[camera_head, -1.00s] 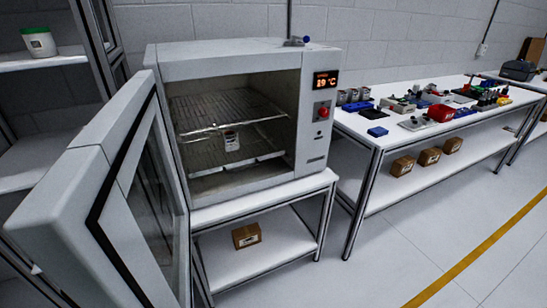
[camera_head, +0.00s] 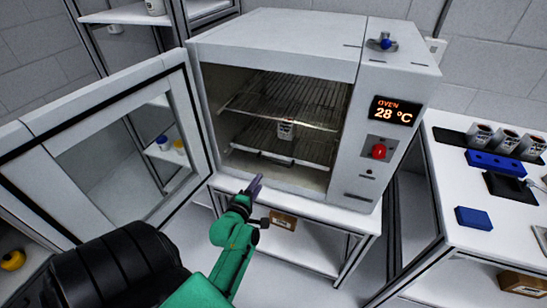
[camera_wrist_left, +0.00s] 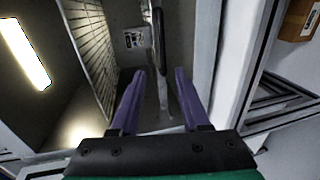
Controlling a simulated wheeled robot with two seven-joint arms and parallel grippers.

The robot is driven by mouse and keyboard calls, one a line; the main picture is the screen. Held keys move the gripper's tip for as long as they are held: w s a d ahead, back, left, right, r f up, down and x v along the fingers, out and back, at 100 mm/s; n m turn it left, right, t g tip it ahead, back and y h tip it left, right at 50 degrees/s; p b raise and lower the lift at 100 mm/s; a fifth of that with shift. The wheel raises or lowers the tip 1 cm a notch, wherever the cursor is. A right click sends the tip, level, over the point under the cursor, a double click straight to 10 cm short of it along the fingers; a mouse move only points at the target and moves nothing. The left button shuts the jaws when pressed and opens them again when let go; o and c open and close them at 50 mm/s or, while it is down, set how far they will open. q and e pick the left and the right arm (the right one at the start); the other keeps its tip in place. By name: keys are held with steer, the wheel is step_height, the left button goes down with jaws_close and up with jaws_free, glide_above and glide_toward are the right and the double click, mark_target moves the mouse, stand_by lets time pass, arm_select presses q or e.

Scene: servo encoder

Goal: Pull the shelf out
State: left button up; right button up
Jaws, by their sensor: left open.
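The oven (camera_head: 275,48) stands with its door (camera_head: 110,145) swung open to the left. Inside are an upper wire shelf (camera_head: 270,98) and a lower shelf (camera_head: 255,140) with a dark handle (camera_head: 278,160) at its front edge. A small labelled container (camera_head: 286,130) stands on the lower shelf. My left gripper (camera_head: 258,181) is at the oven's front opening, below and left of the handle, open and empty. In the left wrist view its purple fingers (camera_wrist_left: 160,72) are spread, with a dark upright bar (camera_wrist_left: 158,35), seemingly the handle, beyond the tips. My right gripper is not in view.
The oven stands on a white table with a cardboard box (camera_head: 283,221) on its lower level. A side bench (camera_head: 475,245) at right holds cups and blue parts. The open door bounds the space left of my arm.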

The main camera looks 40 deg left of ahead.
arm_select(q)
steer(key=b+x, duration=0.3)
steer(key=x, duration=0.1)
steer(key=b+x, duration=0.4)
steer(key=x, duration=0.1)
steer(key=b+x, duration=0.3)
steer(key=x, duration=0.1)
steer(key=shift+w+f, duration=0.25)
steer(key=shift+f, duration=0.25)
steer(key=shift+w+a, duration=0.15)
steer(key=shift+r, duration=0.25)
jaws_close()
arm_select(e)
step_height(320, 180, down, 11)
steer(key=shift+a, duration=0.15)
